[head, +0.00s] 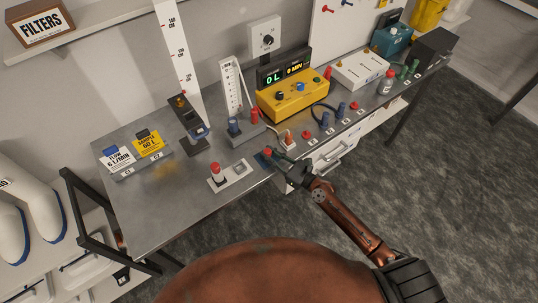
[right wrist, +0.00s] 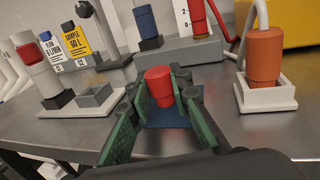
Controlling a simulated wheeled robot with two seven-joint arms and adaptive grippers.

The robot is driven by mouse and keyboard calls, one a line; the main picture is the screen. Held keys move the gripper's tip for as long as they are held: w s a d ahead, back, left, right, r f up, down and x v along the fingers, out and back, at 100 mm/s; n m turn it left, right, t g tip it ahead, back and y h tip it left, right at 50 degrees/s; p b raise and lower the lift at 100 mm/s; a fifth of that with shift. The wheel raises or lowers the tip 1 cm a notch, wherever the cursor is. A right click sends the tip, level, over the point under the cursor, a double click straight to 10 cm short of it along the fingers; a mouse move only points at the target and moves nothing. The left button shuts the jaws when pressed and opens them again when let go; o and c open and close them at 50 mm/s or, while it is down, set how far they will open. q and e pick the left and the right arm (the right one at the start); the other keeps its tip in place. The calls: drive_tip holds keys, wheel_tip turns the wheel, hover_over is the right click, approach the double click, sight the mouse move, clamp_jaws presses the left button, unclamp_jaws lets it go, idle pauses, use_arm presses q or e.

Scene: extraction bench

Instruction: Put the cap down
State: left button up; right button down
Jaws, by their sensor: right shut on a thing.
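My right gripper (head: 270,158) is shut on a small red cap (head: 267,152) at the front edge of the grey bench. In the right wrist view the red cap (right wrist: 159,82) sits upright between the green finger pads of the gripper (right wrist: 160,100). A dark blue mat (right wrist: 168,118) shows just below the cap; I cannot tell whether the cap touches it. The cap's lower part is partly hidden by the pads. My left gripper is not in view.
A white two-place holder (head: 222,184) stands left of the gripper, with a red-topped piece (head: 215,169) in one place. An orange cylinder (right wrist: 264,60) with a tube stands in a white tray (right wrist: 268,98) to the right. The bench's front left (head: 165,205) is clear.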

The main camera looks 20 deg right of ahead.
drive_tip(key=shift+f, duration=0.15)
drive_tip(key=c, duration=1.8)
unclamp_jaws()
drive_tip(key=shift+o, duration=0.2)
drive_tip(key=shift+r, duration=0.3)
drive_tip(key=b+v, duration=0.4)
drive_tip(key=v, duration=0.8)
